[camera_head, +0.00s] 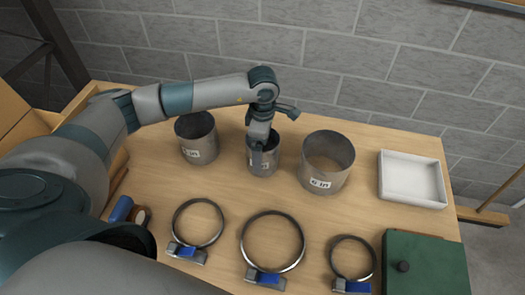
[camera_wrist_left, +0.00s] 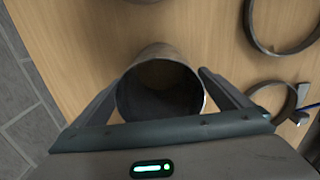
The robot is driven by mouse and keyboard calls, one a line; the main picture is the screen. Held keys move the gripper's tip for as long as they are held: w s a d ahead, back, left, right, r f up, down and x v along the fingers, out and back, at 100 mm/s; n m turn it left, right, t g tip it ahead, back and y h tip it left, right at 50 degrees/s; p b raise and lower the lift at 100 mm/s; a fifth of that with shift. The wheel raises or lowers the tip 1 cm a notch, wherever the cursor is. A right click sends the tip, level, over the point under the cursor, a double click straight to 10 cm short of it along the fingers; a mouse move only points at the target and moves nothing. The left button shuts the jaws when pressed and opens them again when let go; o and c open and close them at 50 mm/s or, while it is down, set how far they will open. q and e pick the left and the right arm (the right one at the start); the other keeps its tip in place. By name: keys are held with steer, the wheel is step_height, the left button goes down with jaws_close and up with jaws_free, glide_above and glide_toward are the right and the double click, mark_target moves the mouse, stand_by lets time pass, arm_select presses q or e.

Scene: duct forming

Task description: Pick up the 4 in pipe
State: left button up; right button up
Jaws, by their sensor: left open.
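The small metal pipe (camera_head: 270,166) stands upright on the table, in the middle of a row of three pipes; its label is covered by my gripper. My left gripper (camera_head: 261,150) is above and around it, pointing down. In the left wrist view, the pipe's round mouth (camera_wrist_left: 160,100) lies between the two open fingers of my left gripper (camera_wrist_left: 163,95), one on each side. Whether a finger touches the wall cannot be told. My right gripper is not in view.
A pipe (camera_head: 197,140) stands left and a wider "6 in" pipe (camera_head: 326,165) close right. Ring clamps (camera_head: 199,223), (camera_head: 272,242) and (camera_head: 352,258) lie in front. A white tray (camera_head: 411,180) and a green box (camera_head: 425,262) are at the right. A brick wall stands behind.

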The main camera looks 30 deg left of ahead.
arm_select(q)
steer(key=shift+c, duration=0.5)
steer(key=c, duration=1.1)
steer(key=shift+r+b, duration=0.4)
steer(key=shift+r, duration=0.15)
step_height(320, 180, up, 9)
steer(key=b, duration=0.3)
